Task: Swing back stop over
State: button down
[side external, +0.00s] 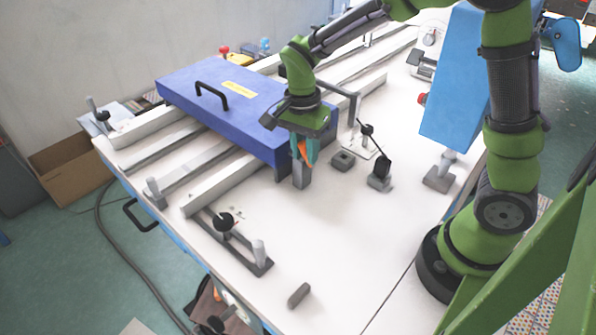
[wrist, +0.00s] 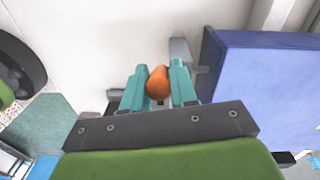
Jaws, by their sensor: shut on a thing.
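My gripper (wrist: 159,85) has teal fingers closed on a rounded orange piece (wrist: 157,84), as the wrist view shows. In the side view my gripper (side external: 304,150) points down at the near right corner of the blue box (side external: 222,100), with a bit of orange showing between the fingers. A grey upright block (side external: 300,178) stands directly below the fingertips, at the box corner. In the wrist view a grey part (wrist: 183,52) lies between the fingers and the blue box (wrist: 260,80). I cannot tell whether the orange piece is joined to the grey block, nor which part is the back stop.
A clamp with a black knob (side external: 224,222) stands front left, a small square block (side external: 343,161) and a black-headed lever (side external: 380,172) to the right. Pale rails (side external: 235,182) run under the blue box, which has a black handle (side external: 211,93).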

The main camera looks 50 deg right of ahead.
jog(key=shift+a+f+h, duration=0.45)
jog(key=shift+a+h, duration=0.1)
jog(key=shift+h, duration=0.8)
jog(key=shift+a+f+h, duration=0.45)
jog(key=shift+a+h, duration=0.15)
jog(key=shift+h, duration=0.8)
jog(key=shift+a+f+h, duration=0.45)
jog(key=shift+a+h, duration=0.1)
jog(key=shift+h, duration=0.8)
jog(key=c, duration=1)
grip_release()
jog(key=shift+o, duration=0.2)
jog(key=v, duration=1.6)
jog(key=shift+a+r, duration=0.15)
jog(key=shift+a, duration=0.25)
